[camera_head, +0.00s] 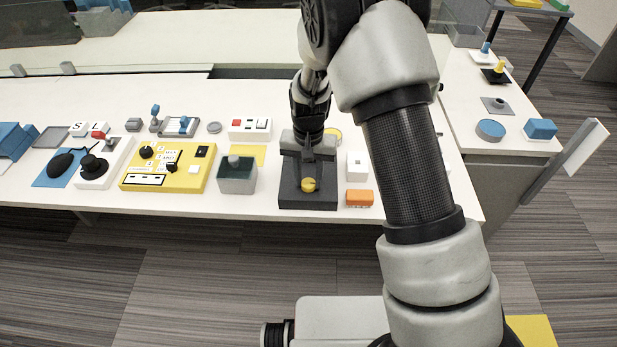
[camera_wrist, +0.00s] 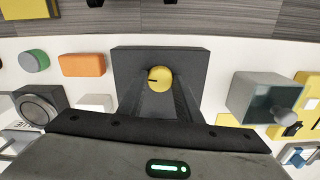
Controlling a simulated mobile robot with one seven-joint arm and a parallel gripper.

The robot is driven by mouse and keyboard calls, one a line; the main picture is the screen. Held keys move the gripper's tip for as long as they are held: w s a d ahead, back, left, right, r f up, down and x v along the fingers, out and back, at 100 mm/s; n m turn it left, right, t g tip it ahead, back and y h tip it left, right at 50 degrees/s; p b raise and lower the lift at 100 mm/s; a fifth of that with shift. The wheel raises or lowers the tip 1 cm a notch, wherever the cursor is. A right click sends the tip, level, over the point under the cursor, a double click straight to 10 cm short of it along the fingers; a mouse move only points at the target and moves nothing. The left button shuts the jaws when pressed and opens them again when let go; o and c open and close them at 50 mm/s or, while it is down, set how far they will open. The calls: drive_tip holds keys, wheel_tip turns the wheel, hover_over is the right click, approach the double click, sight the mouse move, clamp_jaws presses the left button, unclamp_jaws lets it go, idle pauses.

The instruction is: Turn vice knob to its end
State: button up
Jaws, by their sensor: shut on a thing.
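The vice is a dark grey block (camera_head: 308,201) on the white table in the head view, and its dark top also shows in the wrist view (camera_wrist: 215,60). Its round yellow knob (camera_head: 309,185) sits near the front of the block. In the wrist view the knob (camera_wrist: 160,78) has a short dark mark on its left side. My gripper (camera_head: 308,172) points down over the vice. Its two fingers (camera_wrist: 160,95) converge at the knob and are shut on it. The fingertips' exact contact is partly hidden.
An orange block (camera_head: 359,198) and a white block (camera_head: 357,165) stand just right of the vice. A grey open box (camera_head: 237,175) and a yellow control panel (camera_head: 168,168) stand to the left. The table's front edge is close to the vice.

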sight(309, 183)
drive_tip(key=shift+m, duration=1.2)
drive_tip(key=o, duration=1)
drive_tip(key=shift+o, duration=0.2)
drive_tip(key=shift+r, duration=0.1)
wheel_tip(309, 183, up, 17)
drive_tip(key=p, duration=0.2)
drive_tip(key=shift+r, duration=0.15)
